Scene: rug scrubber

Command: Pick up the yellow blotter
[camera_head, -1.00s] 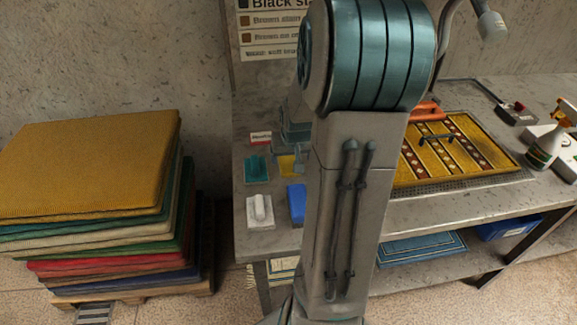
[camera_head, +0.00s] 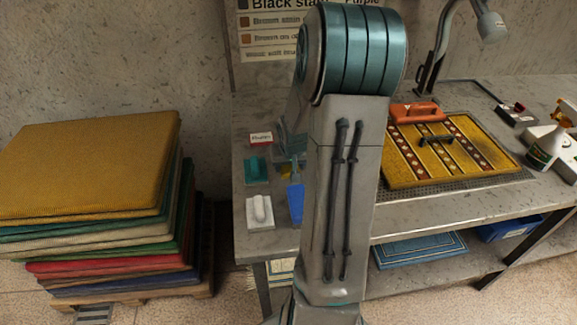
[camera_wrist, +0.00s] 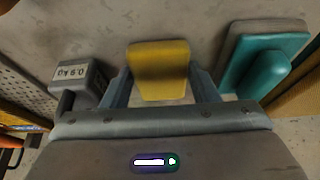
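The yellow blotter (camera_wrist: 158,62) lies between the two fingers of my gripper (camera_wrist: 161,78) in the wrist view. The fingers are spread, one on each side of it; I cannot tell whether they touch it. In the head view a small part of the yellow blotter (camera_head: 284,171) shows on the bench's left end, mostly hidden by my gripper and arm. A teal blotter (camera_head: 257,170) lies to its left and also shows at the right of the wrist view (camera_wrist: 262,62). A white blotter (camera_head: 259,210) and a blue one (camera_head: 296,203) lie nearer the bench's front edge.
A small labelled block (camera_wrist: 82,78) stands close to my gripper's left finger. A red-and-white label (camera_head: 261,138) is behind the blotters. Stacked mats (camera_head: 90,165) stand left of the bench.

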